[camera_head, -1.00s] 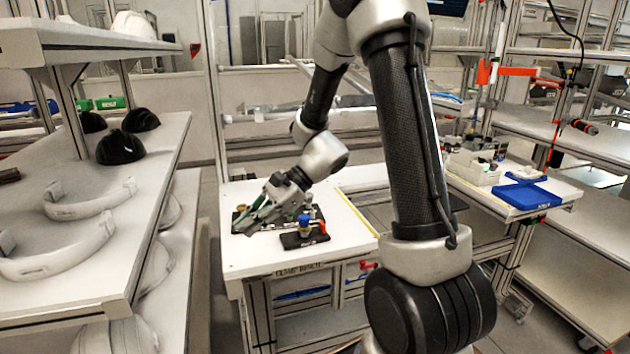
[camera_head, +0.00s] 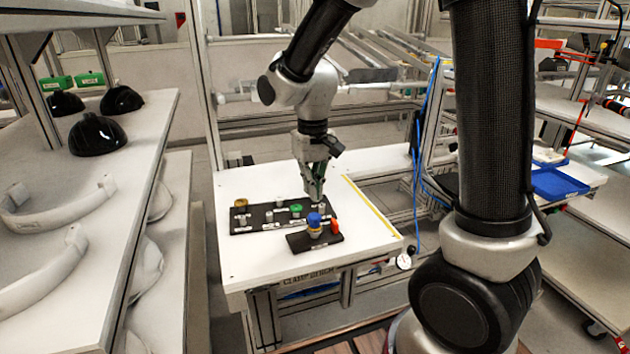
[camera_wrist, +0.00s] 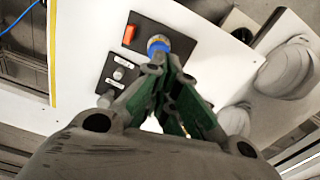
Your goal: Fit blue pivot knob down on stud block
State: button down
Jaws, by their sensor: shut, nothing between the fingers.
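The blue pivot knob (camera_head: 314,219) stands upright over a pale, brassy collar on the small black stud block (camera_head: 298,243) at the front of the white table. An orange-red piece (camera_head: 335,227) stands at the block's right end. My gripper (camera_head: 316,198) points down, shut and empty, just behind and above the blue knob. In the wrist view my fingertips (camera_wrist: 158,64) meet just below the blue knob (camera_wrist: 158,41) and partly cover it. The orange-red piece (camera_wrist: 129,35) shows there too. How fully the knob is seated cannot be told.
A longer black board (camera_head: 245,226) behind the block holds a yellow-topped knob (camera_head: 239,204), a green knob (camera_head: 296,208) and grey studs. The white table (camera_head: 245,262) is bare at front left. A shelf with black helmet shells (camera_head: 97,136) stands at left.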

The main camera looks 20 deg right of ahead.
aim_at(313, 216)
jog(key=shift+f, duration=2.3)
notch_tip(313, 216, up, 15)
jog(key=s+d+r+t, duration=0.1)
jog(key=s+d+t, duration=0.1)
jog(key=s+d, duration=0.5)
jog(key=s+d+r+m+t, duration=0.1)
jog(key=s+d+t, duration=0.1)
jog(key=s+d, duration=0.5)
jog(key=s, duration=0.5)
jog(key=shift+d+r+m, duration=0.3)
jog(key=shift+d+r, duration=0.1)
